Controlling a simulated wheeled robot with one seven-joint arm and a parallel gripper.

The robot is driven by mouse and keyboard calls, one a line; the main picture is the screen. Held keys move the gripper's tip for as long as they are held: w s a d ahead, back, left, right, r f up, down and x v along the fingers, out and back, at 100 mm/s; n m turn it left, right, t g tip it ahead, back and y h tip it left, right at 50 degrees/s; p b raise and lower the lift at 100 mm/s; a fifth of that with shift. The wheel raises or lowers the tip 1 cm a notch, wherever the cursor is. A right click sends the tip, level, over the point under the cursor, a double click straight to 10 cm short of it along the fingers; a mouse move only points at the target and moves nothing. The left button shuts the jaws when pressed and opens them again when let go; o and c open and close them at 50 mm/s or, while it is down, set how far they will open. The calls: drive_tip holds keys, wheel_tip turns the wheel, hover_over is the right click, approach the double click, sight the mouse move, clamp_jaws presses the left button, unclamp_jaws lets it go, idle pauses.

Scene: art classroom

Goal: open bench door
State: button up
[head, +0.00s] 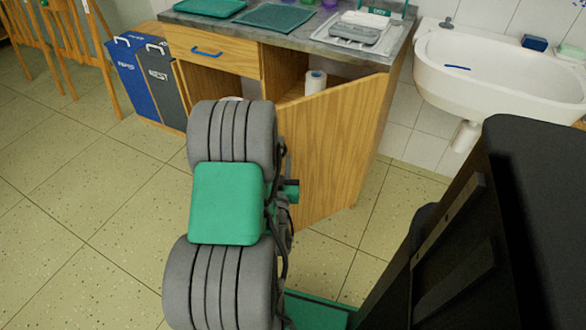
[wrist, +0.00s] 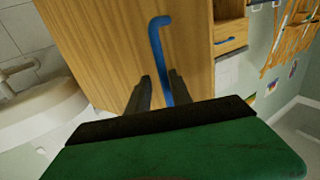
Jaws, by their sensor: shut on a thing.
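The bench door (head: 335,145) is a light wood panel on the right side of the bench (head: 215,50), below a grey worktop. It stands partly open, swung out toward me with its hinge side at the right. In the wrist view, the door (wrist: 100,40) fills the upper middle, with a blue bar handle (wrist: 157,38) on it. My gripper (wrist: 162,82) has its two dark fingers on either side of the handle and is shut on it. In the head view, my grey and green arm hides the gripper and handle.
A paper roll (head: 316,82) stands inside the open compartment. A drawer (head: 205,52) with a blue handle is at upper left. Blue and grey bins (head: 135,75) stand left of the bench. A white sink (head: 500,70) is at right. The tiled floor (head: 85,215) at left is clear.

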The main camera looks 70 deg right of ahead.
drive_tip(key=shift+s+a+r, duration=0.1)
drive_tip(key=shift+s+a, duration=0.05)
drive_tip(key=shift+s, duration=0.2)
drive_tip(key=shift+s+a+p, duration=0.45)
drive_tip(key=shift+s+a, duration=0.4)
drive_tip(key=shift+s, duration=0.2)
drive_tip(key=shift+s+a+p, duration=0.45)
drive_tip(key=shift+s+a, duration=0.35)
drive_tip(key=shift+s, duration=0.25)
